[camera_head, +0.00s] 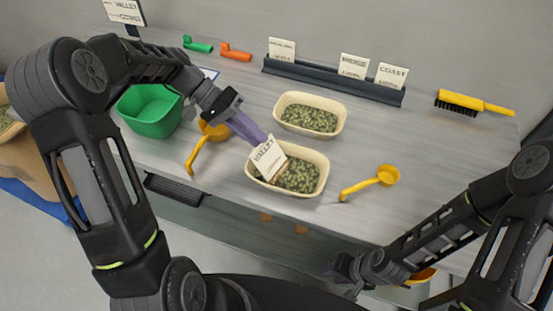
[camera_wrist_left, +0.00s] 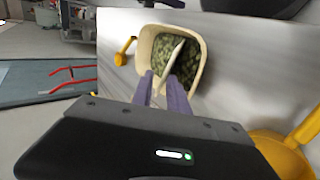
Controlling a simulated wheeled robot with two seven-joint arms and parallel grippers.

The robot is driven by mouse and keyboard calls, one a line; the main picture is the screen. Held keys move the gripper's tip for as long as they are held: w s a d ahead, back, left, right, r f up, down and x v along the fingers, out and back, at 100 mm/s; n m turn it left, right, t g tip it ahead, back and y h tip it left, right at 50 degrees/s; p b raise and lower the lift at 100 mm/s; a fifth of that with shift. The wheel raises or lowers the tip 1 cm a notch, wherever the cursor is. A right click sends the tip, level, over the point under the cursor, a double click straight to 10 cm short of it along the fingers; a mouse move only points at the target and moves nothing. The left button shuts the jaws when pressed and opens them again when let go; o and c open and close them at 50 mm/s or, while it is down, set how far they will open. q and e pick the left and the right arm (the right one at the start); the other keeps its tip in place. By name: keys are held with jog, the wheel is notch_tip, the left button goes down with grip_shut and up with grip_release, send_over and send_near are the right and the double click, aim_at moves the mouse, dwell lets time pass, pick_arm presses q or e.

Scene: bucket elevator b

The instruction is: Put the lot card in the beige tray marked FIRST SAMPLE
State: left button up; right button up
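The lot card (camera_head: 269,158), white and lettered VALLEY, is tilted over the nearer beige tray (camera_head: 314,190), its lower end close to the green granules. My left gripper (camera_head: 253,136) has its purple fingers at the card's upper end. In the left wrist view the card (camera_wrist_left: 174,58) shows nearly edge-on between the fingers (camera_wrist_left: 161,84), over that tray (camera_wrist_left: 142,48). A second beige tray (camera_head: 342,119) with green granules stands behind it. I cannot read a FIRST SAMPLE mark on either tray. My right gripper (camera_head: 340,271) is low by the front edge; its fingers are mostly hidden.
Yellow scoops (camera_head: 386,175) lie either side of the nearer tray. A green bin (camera_head: 150,112) stands left. A dark rack (camera_head: 335,82) holding several cards, green and orange pieces (camera_head: 235,52) and a brush (camera_head: 470,103) are at the back.

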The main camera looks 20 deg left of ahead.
pick_arm(q)
notch_tip(320, 180, up, 7)
jog(key=a+p, duration=0.2)
jog(key=p, duration=0.1)
dwell(0.5)
